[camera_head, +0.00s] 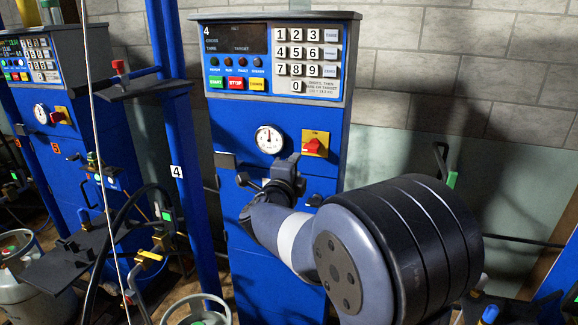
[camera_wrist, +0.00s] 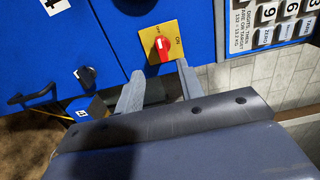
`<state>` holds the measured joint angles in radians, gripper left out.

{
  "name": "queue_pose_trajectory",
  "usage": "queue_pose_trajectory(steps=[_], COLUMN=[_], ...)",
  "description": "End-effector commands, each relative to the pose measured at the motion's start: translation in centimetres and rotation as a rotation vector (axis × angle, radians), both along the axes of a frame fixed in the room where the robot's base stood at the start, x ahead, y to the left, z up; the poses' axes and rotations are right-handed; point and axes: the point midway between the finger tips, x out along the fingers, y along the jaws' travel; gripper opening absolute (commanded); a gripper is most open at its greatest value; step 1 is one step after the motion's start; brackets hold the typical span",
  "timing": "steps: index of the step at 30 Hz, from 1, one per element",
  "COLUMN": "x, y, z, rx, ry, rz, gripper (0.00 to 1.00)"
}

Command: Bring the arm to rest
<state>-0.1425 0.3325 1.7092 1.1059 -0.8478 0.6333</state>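My gripper (camera_wrist: 160,70) shows in the wrist view with its two grey fingers spread apart and nothing between them. The fingertips point at the red rotary switch (camera_wrist: 162,47) on its yellow plate and look close to it. I cannot tell the exact distance. In the head view my arm reaches from the lower right toward the blue scale cabinet numbered 4 (camera_head: 232,190). There my gripper (camera_head: 290,162) is just below and left of the red switch (camera_head: 314,146), its fingers partly hidden by the wrist.
Above are the keypad panel (camera_head: 305,60) and a round gauge (camera_head: 269,139). A black knob (camera_wrist: 86,75) and handle (camera_wrist: 32,96) sit left in the wrist view. A blue post (camera_head: 180,150), a hanging cable and a second scale (camera_head: 95,120) stand left. A grey wall is behind.

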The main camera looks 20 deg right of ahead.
Motion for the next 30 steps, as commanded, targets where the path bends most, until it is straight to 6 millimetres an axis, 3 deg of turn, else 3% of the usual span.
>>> queue_pose_trajectory(steps=[5,21,30], x=[1.0,8.2,9.0], y=[-0.7,-5.6,-6.1], z=[0.0,0.1,0.0], rx=[0.000,0.000,0.010], ry=[0.001,0.000,-0.007], rz=[-0.002,-0.002,0.000], gripper=[0.36,0.36,0.36])
